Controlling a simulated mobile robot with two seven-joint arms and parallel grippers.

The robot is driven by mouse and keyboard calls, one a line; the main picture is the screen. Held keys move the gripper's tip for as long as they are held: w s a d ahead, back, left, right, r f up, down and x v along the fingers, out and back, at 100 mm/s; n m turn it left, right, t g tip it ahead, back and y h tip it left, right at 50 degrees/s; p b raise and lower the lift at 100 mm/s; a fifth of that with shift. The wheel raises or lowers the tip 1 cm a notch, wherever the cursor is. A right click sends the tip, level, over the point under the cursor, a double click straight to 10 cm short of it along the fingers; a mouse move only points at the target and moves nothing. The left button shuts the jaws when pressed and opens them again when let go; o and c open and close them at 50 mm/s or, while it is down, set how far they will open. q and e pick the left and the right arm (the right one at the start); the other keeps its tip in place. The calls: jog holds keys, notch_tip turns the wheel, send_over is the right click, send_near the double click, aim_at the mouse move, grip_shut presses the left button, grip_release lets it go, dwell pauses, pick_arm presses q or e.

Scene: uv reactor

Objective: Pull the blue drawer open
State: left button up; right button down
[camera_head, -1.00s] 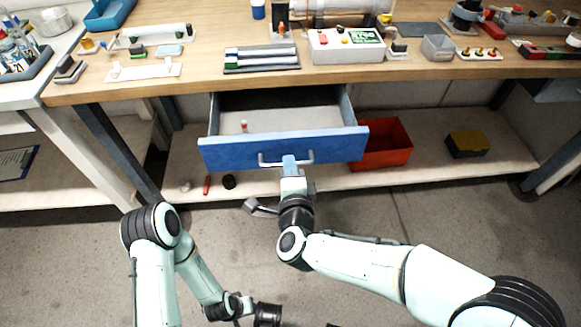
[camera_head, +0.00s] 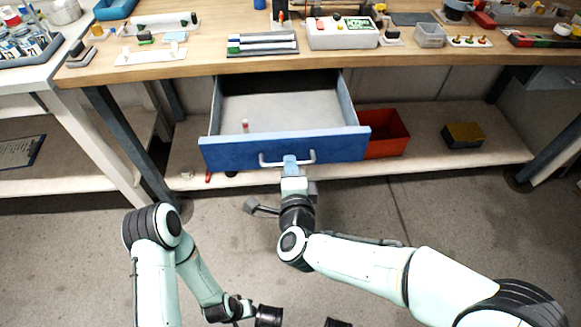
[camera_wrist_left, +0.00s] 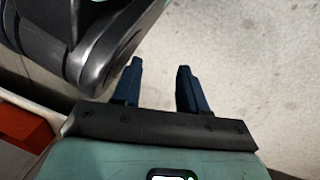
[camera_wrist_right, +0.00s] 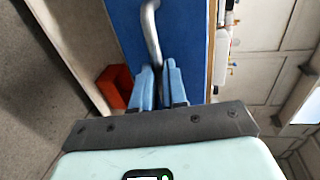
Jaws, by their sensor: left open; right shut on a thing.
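The blue drawer (camera_head: 225,154) stands well out from under the wooden workbench, its grey inside showing. A small red and white item (camera_head: 245,126) lies inside it near the front. In the right wrist view the blue fingers (camera_wrist_right: 159,85) close around the handle bar (camera_wrist_right: 151,28). My left gripper is low and away from the drawer; in the left wrist view its fingers (camera_wrist_left: 159,85) are apart and empty over the floor.
The wooden workbench top (camera_head: 210,65) carries trays, a control box (camera_head: 342,32) and tools. A lower shelf (camera_head: 420,133) holds a red bin (camera_head: 385,135) and a yellow-topped black box (camera_head: 463,134). The concrete floor in front of the shelf is clear.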

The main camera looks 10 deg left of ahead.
jog(key=c, duration=1.2)
grip_release()
jog(key=shift+o, duration=0.2)
pick_arm(q)
jog(key=shift+t, duration=0.8)
jog(key=w+r, duration=0.1)
jog(key=w+r+p, duration=0.1)
jog(key=w, duration=0.1)
jog(key=w+r+p, duration=0.1)
jog(key=r, duration=0.1)
jog(key=shift+w+d, duration=0.2)
jog(key=shift+d, duration=0.15)
pick_arm(e)
jog(key=v, duration=1.3)
jog(key=shift+s, duration=0.2)
jog(key=shift+d, duration=0.1)
